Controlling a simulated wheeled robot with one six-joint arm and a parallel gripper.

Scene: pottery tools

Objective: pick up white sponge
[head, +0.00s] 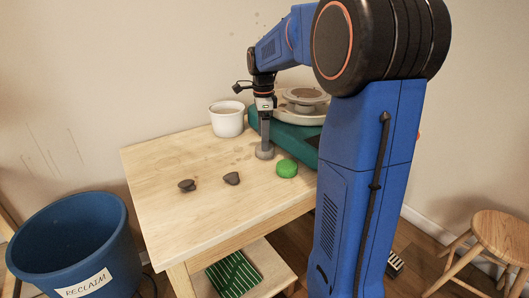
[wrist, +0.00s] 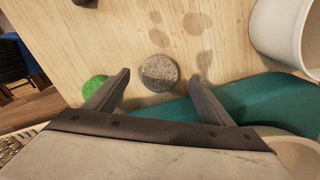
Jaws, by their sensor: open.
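A round, pale grey speckled piece, which looks like the white sponge (wrist: 160,73), lies flat on the wooden table. In the head view the sponge (head: 264,154) sits right under my gripper (head: 265,141), which points straight down. In the wrist view my gripper (wrist: 158,77) is open, with one finger on each side of the sponge and visible gaps between. The sponge is not held. How far the fingertips are above the table is hard to tell.
A green sponge (head: 287,169) lies close by at the right. A teal pottery wheel (head: 291,136) and a white pot (head: 227,122) stand behind. Two dark lumps (head: 187,186) (head: 232,179) lie left on the table (head: 165,160). A blue bin (head: 70,240) stands on the floor.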

